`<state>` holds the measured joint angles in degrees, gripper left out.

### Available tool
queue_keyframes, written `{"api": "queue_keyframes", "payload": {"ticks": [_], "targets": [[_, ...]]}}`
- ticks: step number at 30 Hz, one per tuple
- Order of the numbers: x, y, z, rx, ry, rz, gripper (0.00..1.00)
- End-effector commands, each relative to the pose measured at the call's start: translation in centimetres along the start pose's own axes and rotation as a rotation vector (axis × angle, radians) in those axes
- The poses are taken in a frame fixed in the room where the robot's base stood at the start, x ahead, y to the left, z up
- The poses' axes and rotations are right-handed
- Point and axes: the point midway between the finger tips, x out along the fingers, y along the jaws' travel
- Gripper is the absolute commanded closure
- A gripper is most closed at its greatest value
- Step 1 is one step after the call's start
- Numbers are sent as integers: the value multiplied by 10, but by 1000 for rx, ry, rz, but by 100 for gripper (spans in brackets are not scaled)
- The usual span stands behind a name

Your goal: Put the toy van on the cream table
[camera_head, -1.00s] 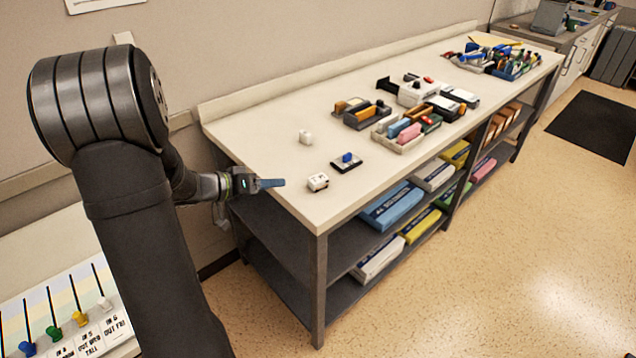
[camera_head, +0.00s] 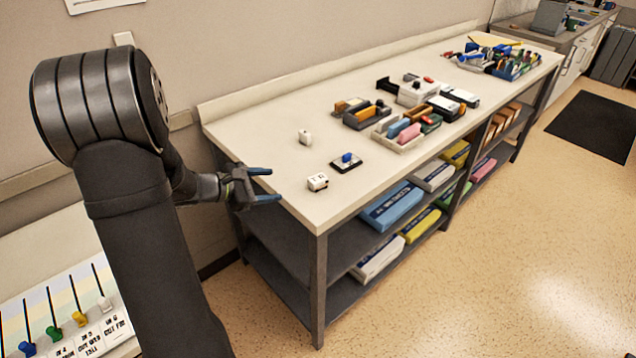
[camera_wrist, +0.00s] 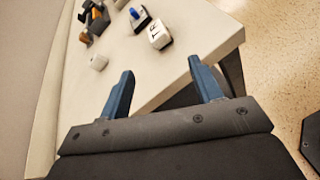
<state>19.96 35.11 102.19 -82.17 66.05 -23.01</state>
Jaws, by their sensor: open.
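The cream table (camera_head: 260,115) is a long cream-topped bench with dark legs and shelves. My gripper (camera_head: 264,185) is open and empty at its near left end. In the wrist view my gripper's two blue fingers (camera_wrist: 160,70) are spread, with the table's corner (camera_wrist: 185,80) beyond them. A small white block with dark lettering (camera_head: 317,182) stands on the table just right of the fingers; it also shows in the wrist view (camera_wrist: 160,36). A plain small white piece (camera_head: 305,137) stands farther back. I cannot make out a toy van for sure.
A dark pad with a blue knob (camera_head: 347,162) lies right of the lettered block. Trays of stationery (camera_head: 405,140) fill the table's middle, and boxes (camera_head: 393,206) lie on the shelf below. A board with coloured knobs (camera_head: 75,325) is at lower left.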

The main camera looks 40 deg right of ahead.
Motion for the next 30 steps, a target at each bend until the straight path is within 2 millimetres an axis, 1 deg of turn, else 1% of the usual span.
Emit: {"api": "queue_keyframes", "payload": {"ticks": [1,3,6,10,13,17,24,27,30], "targets": [[0,0,0,-83,0,0,41],[0,0,0,-194,0,0,41],[0,0,-1,-314,0,0,41],[1,0,-1,-397,0,0,41],[9,0,-1,-416,-1,-2,41],[33,0,0,-415,-1,-4,41],[86,0,0,-413,-1,-5,41],[104,0,-1,-413,0,-4,41],[116,0,-1,-414,0,-2,41]]}}
